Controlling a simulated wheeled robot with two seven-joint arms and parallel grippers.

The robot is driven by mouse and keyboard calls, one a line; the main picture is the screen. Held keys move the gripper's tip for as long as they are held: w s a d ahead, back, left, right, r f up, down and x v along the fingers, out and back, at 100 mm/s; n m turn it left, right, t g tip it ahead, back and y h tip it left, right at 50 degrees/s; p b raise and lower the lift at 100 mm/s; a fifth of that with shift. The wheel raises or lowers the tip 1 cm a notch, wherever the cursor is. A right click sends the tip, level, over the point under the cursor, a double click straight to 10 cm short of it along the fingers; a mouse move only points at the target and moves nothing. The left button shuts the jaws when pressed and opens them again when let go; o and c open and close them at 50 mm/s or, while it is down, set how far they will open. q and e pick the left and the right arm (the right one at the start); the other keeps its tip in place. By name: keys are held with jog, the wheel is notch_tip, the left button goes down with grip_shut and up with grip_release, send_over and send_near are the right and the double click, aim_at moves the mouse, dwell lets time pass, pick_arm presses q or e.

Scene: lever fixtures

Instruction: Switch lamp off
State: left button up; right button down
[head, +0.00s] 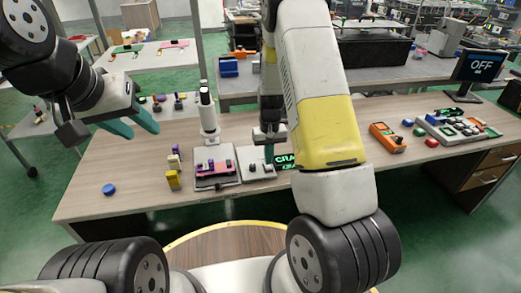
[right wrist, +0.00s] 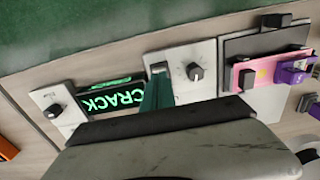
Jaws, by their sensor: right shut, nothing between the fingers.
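A sign with lit green letters, reading "CRACK" in the right wrist view (right wrist: 108,96), lies on the table; part of it also shows in the head view (head: 286,159). Beside it are a white plate with a dark knob (right wrist: 195,72) and another white plate with a knob (right wrist: 54,111). Which of these is the lamp's control I cannot tell. My right gripper (right wrist: 158,80) is shut and empty, its teal fingertips over the nearer white plate, left of its knob; contact is unclear. My left gripper (head: 134,121) is open and empty above the table's left side.
A pink and purple fixture (head: 217,170) stands left of the plate, with a white upright device (head: 208,112) behind it. An orange device (head: 388,137) lies right. A screen (head: 480,66) reads "OFF".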

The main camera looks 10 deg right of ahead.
jog(key=shift+f, duration=0.95)
dwell(0.9)
jog(key=shift+r, duration=3.55)
notch_tip(320, 180, up, 19)
jog(key=t+y, duration=0.2)
jog(key=t, duration=0.1)
send_over(268, 167)
jog(key=s+a, duration=0.1)
jog(key=s, duration=0.7)
jog(key=s+r+t, duration=0.1)
jog(key=s+r, duration=0.3)
jog(key=s, duration=0.4)
jog(key=s+a+r+t, duration=0.1)
jog(key=s+r+t, duration=0.1)
jog(key=s+r, duration=0.3)
jog(key=s, duration=0.3)
jog(key=shift+r, duration=0.3)
